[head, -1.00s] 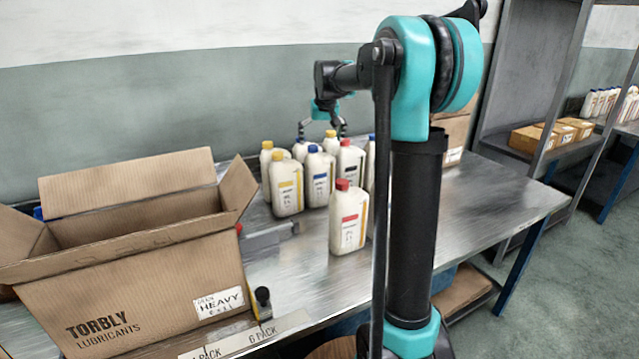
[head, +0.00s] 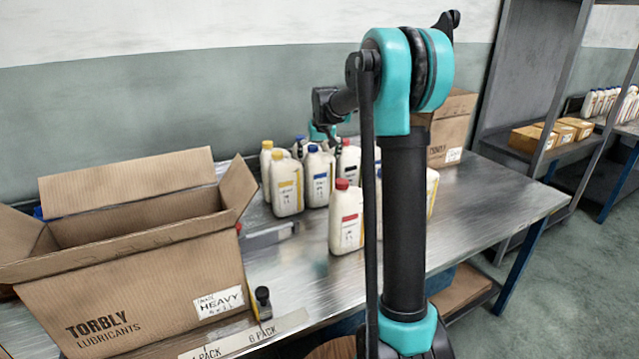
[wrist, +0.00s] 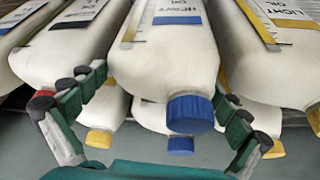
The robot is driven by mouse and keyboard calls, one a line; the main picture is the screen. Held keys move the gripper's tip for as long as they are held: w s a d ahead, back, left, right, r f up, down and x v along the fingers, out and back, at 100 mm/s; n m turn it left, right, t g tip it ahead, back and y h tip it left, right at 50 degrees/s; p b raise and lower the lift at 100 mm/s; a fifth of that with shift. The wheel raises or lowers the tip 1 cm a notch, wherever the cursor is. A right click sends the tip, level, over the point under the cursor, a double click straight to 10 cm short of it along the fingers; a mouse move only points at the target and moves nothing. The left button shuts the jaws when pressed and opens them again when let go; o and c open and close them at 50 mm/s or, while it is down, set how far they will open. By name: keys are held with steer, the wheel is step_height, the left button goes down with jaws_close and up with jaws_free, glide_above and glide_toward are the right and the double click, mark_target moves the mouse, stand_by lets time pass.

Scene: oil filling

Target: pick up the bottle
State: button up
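A white bottle with a blue cap and a blue label stripe (head: 318,180) stands in the group on the metal table in the head view. In the wrist view, which is upside down, the same bottle (wrist: 170,60) fills the middle and its label reads HEAVY OIL. My gripper (wrist: 158,95) is open, with green fingers on either side of this bottle near its shoulder. I cannot tell whether they touch it. In the head view my gripper (head: 322,133) is at the bottle tops, its fingers largely hidden.
A yellow-capped bottle (head: 286,188) and a black-striped one (head: 348,160) stand close on either side. A red-capped bottle (head: 346,218) stands in front. An open carton (head: 140,290) is at left. The table (head: 490,205) is clear at right.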

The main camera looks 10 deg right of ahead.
steer(key=c, duration=1.3)
